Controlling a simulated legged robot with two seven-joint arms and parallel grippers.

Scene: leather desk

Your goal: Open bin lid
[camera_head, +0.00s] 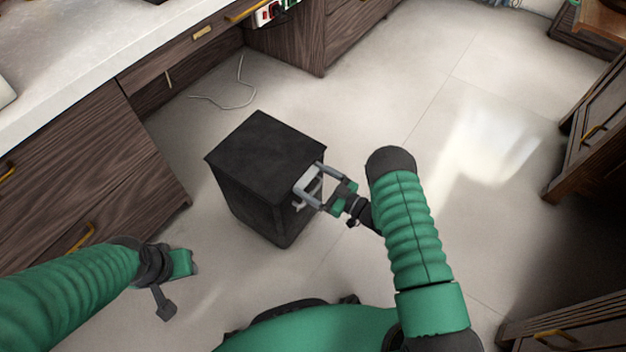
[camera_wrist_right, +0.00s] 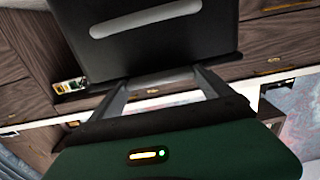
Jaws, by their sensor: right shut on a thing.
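A black box-shaped bin (camera_head: 250,205) stands upright on the floor in the middle of the head view. Its flat dark lid (camera_head: 262,150) lies level on top and looks closed. My right gripper (camera_head: 309,178) is at the bin's right side, its grey fingers at the lid's edge. The jaws are shut on the lid there; the exact contact is hard to see. In the right wrist view, the fingers (camera_wrist_right: 160,88) reach to a dark panel of the bin (camera_wrist_right: 150,45) with a light slot-like strip. My left gripper (camera_head: 178,280) hangs empty at the lower left, away from the bin; its jaw opening is unclear.
Dark wooden drawers (camera_head: 90,185) under a white countertop (camera_head: 90,55) stand left of the bin. A thin cable (camera_head: 240,95) lies on the floor behind it. More wooden cabinets (camera_head: 590,130) line the right. The tiled floor (camera_head: 480,130) between is clear.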

